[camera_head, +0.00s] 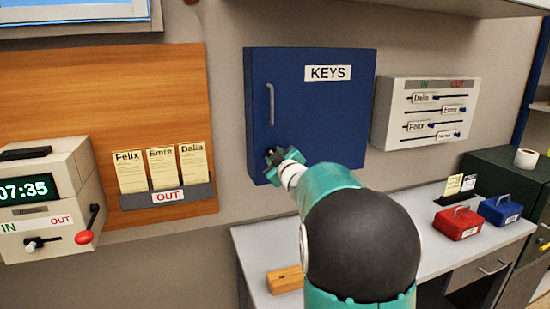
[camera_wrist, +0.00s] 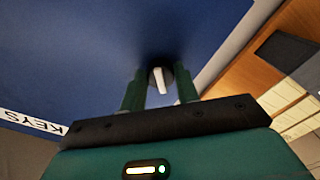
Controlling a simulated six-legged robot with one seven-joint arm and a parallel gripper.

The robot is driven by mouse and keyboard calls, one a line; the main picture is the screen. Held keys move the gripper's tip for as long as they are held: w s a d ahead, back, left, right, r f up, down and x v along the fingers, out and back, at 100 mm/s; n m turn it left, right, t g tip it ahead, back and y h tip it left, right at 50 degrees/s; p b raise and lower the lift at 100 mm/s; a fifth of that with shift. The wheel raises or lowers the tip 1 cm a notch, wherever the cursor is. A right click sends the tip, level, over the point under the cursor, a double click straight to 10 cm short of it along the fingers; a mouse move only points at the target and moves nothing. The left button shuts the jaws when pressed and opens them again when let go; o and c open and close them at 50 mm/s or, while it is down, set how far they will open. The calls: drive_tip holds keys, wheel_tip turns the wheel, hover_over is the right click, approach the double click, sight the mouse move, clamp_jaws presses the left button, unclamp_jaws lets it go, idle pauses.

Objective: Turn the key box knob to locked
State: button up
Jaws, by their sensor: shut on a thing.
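The blue key box (camera_head: 315,110) hangs on the wall with a white KEYS label (camera_head: 328,73) and a grey handle on its door. My gripper (camera_head: 273,153) is at the lower left of the door, below the handle. In the wrist view, the knob (camera_wrist: 160,82) is a dark round base with a white bar-shaped grip, which stands slightly tilted from the vertical in that picture. My gripper's two green fingers (camera_wrist: 160,90) are shut on the knob, one on each side. In the head view, my gripper hides most of the knob.
An IN/OUT slider board (camera_head: 424,112) hangs right of the key box. Left are a wooden board (camera_head: 100,85) with a card rack and a time clock (camera_head: 45,205). The desk (camera_head: 425,255) below carries red and blue boxes and a wooden block.

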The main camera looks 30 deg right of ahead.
drive_tip(key=shift+d+r+n, duration=0.1)
drive_tip(key=shift+n, duration=4.9)
drive_tip(key=o, duration=1)
drive_tip(key=v, duration=1.3)
drive_tip(key=shift+s, duration=0.4)
